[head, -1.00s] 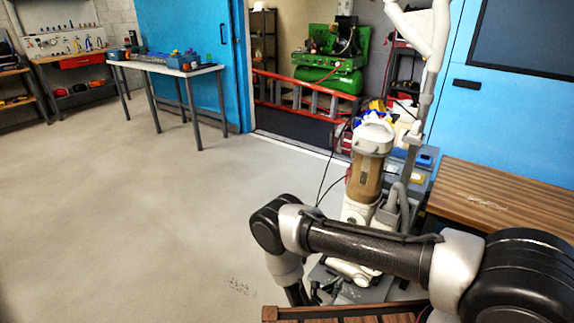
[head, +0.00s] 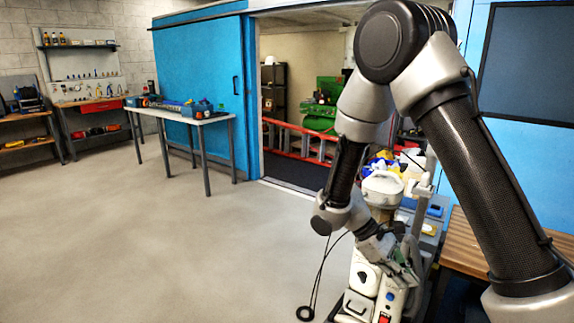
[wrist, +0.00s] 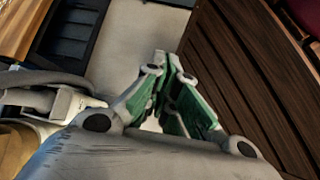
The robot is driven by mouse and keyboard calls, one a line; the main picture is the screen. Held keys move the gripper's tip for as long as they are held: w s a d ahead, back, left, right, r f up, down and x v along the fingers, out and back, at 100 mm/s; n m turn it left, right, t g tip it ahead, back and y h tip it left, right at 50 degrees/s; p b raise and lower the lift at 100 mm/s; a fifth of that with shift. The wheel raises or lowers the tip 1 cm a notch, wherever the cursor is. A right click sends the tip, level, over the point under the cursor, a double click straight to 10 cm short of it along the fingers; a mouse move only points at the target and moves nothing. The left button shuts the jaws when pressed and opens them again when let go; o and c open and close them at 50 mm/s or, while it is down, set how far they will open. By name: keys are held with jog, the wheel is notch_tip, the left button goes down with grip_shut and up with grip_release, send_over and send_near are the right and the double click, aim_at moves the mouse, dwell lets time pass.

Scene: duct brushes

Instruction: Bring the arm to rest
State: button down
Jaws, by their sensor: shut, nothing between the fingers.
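My arm is raised and bent at the right of the head view, with its elbow high and the forearm hanging down. My gripper (head: 408,275) hangs at the lower end of it, in front of the white and tan machine (head: 360,276). In the wrist view my gripper (wrist: 172,62) shows its grey and green fingers drawn together at the tips, with nothing between them. The machine's edge also shows at the left of the wrist view (wrist: 50,103). I cannot tell from these views whether the gripper touches the machine.
A wooden-topped bench (head: 462,245) stands at the right. A slatted dark wooden surface (wrist: 235,70) lies close beside the fingers. A table with tools (head: 180,112) stands by the blue sliding door (head: 200,65). The grey floor (head: 150,235) at the left is clear.

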jog(key=s+d+r+m+t+y, duration=0.2)
jog(key=s+r+m+t, duration=0.1)
jog(key=r, duration=0.5)
jog(key=s+d+r+m+t+y, duration=0.3)
jog(key=s+r, duration=0.2)
jog(key=r, duration=0.4)
jog(key=s+d+r+m+t+y, duration=0.2)
jog(key=s+d+r+m+t, duration=0.1)
jog(key=r, duration=0.5)
jog(key=shift+s+r+m+y, duration=0.15)
jog(key=shift+s+m+y, duration=0.2)
jog(key=shift+s, duration=0.3)
